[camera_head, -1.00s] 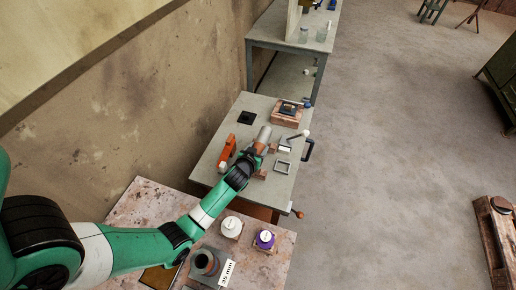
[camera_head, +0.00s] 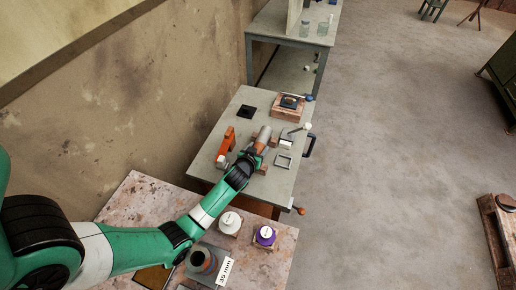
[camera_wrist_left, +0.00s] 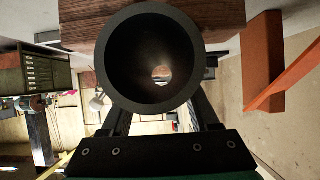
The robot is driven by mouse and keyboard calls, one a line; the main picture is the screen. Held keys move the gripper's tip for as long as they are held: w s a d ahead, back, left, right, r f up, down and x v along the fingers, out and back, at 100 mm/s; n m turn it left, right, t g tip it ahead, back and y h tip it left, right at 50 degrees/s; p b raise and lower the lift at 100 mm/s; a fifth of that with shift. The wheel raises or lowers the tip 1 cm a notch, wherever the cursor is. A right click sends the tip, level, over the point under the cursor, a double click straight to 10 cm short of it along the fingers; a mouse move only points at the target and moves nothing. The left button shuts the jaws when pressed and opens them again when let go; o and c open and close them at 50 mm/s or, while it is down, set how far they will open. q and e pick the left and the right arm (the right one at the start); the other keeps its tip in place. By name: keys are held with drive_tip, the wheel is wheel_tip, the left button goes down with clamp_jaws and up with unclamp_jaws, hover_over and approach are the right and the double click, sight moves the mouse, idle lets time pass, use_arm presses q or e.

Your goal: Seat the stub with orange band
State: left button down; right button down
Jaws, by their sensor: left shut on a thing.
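A grey pipe stub (camera_head: 265,132) with an orange-brown part near my fingers is over the middle of the grey table, tilted along my arm. My left gripper (camera_head: 257,151) is shut on it. In the left wrist view the open end of the stub (camera_wrist_left: 107,50) faces the camera, with a thick dark wall and light showing through the bore. Brown wooden blocks (camera_head: 274,142) lie by the stub; one fills the top of the wrist view (camera_wrist_left: 225,12). I cannot tell whether the stub touches them. My right gripper is out of view.
An orange bracket (camera_head: 226,142) stands left of the stub. A square frame (camera_head: 284,162) lies right, a black square (camera_head: 249,111) and a wooden box (camera_head: 288,110) behind. The near bench holds a flanged pipe (camera_head: 202,261), a white pot (camera_head: 230,222) and a purple pot (camera_head: 265,235).

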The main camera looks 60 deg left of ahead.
use_arm(q)
drive_tip(key=shift+f+b, duration=0.4)
drive_tip(key=shift+b, duration=0.05)
drive_tip(key=shift+c, duration=0.3)
unclamp_jaws()
drive_tip(key=shift+s+d+r+p, duration=0.2)
drive_tip(key=shift+r+p, duration=0.05)
drive_tip(key=shift+p, duration=0.2)
drive_tip(key=p+v, duration=0.6)
drive_tip(key=v, duration=0.4)
drive_tip(key=shift+s+d, duration=0.3)
drive_tip(key=shift+s, duration=0.05)
